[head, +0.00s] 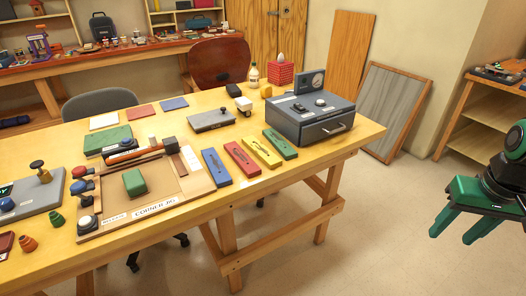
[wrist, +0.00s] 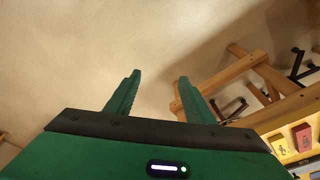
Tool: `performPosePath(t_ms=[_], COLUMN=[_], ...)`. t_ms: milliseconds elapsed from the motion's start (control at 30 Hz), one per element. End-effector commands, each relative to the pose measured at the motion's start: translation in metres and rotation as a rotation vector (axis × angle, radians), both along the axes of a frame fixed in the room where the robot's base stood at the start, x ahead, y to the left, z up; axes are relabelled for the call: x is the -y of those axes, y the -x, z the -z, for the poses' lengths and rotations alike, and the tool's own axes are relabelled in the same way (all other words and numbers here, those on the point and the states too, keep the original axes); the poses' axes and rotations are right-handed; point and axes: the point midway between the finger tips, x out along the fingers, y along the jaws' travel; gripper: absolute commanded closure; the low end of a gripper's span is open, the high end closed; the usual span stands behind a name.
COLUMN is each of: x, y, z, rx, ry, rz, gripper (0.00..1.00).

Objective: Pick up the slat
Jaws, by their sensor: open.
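Flat slats lie side by side on the yellow table (head: 330,160): a blue slat (head: 216,168), a red slat (head: 242,159), a yellow slat (head: 262,152) and a green slat (head: 280,145). I cannot tell which one the task means. My gripper (head: 452,236) is at the right edge of the head view, beyond the table's right end and well apart from the slats. Its green fingers are open and empty. In the wrist view the fingers (wrist: 160,76) point over bare floor, with small parts of a red piece (wrist: 303,137) and a yellow piece (wrist: 280,146) at lower right.
A corner jig (head: 155,207) with a green block (head: 134,182) lies left of the slats. A grey drawer box (head: 312,118) stands behind them to the right. Floor between table and gripper is clear.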

Motion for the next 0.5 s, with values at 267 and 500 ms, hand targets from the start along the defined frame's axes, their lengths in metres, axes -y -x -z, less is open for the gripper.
performPosePath(t_ms=[267, 500], x=[-0.103, -0.228], y=[-0.144, -0.219], z=[0.044, 0.060], rx=[0.323, 0.658], ry=[-0.002, -0.097], rz=[-0.517, -0.785], gripper=[0.52, 0.52])
